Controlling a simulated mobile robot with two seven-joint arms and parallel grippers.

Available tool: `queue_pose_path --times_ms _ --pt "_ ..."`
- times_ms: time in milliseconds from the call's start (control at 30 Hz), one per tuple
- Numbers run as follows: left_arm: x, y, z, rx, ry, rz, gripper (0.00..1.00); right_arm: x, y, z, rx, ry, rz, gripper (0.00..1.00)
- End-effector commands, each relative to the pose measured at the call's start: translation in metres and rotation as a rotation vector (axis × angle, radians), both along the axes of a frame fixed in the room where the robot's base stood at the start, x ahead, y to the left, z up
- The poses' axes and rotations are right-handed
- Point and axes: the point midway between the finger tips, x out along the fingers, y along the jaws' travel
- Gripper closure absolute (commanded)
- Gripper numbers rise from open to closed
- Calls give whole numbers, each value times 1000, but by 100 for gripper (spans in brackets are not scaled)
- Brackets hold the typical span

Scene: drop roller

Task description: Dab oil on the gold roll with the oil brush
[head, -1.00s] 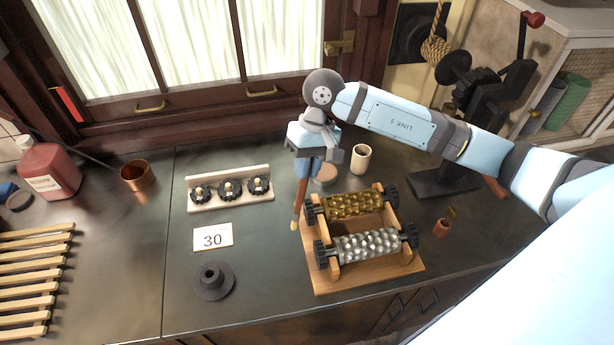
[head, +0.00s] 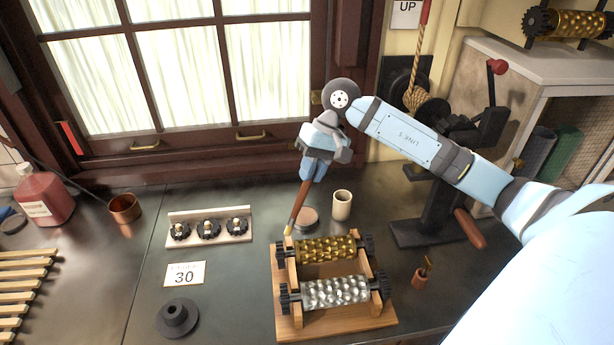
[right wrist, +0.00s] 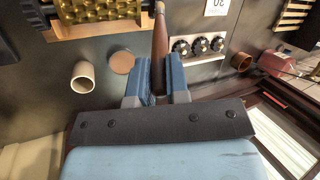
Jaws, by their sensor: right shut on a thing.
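The gold roll (head: 328,249) lies in a wooden stand (head: 345,322), behind a silver roll (head: 335,291). My right gripper (head: 308,178) is shut on the oil brush (head: 299,207) and points down. The brush has a brown handle and a pale tip. It hangs slightly tilted, with its tip near the left rear of the stand; I cannot tell whether it touches. In the right wrist view the brush (right wrist: 159,45) stands between the two blue fingers, and the gold roll (right wrist: 95,10) is at upper left. My left gripper is not in view.
A cream cup (head: 342,205) and a flat round brown disc (head: 304,219) stand behind the stand. A knob rack (head: 209,228), a "30" card (head: 185,274) and a dark flanged piece (head: 177,318) lie left. A black press (head: 435,200) stands right.

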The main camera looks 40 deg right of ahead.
Motion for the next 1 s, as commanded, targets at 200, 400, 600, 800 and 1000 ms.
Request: queue_pose_path --times_ms 200,400,600,800,1000 --pt "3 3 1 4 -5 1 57 0 0 -18 2 2 0 100" --pt "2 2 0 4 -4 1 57 0 0 -38 1 3 -1 100" --pt "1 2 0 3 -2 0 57 0 0 -52 0 1 0 100" --pt "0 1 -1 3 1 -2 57 0 0 -58 0 0 1 100" --pt "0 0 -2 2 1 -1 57 0 0 -59 0 0 1 100"
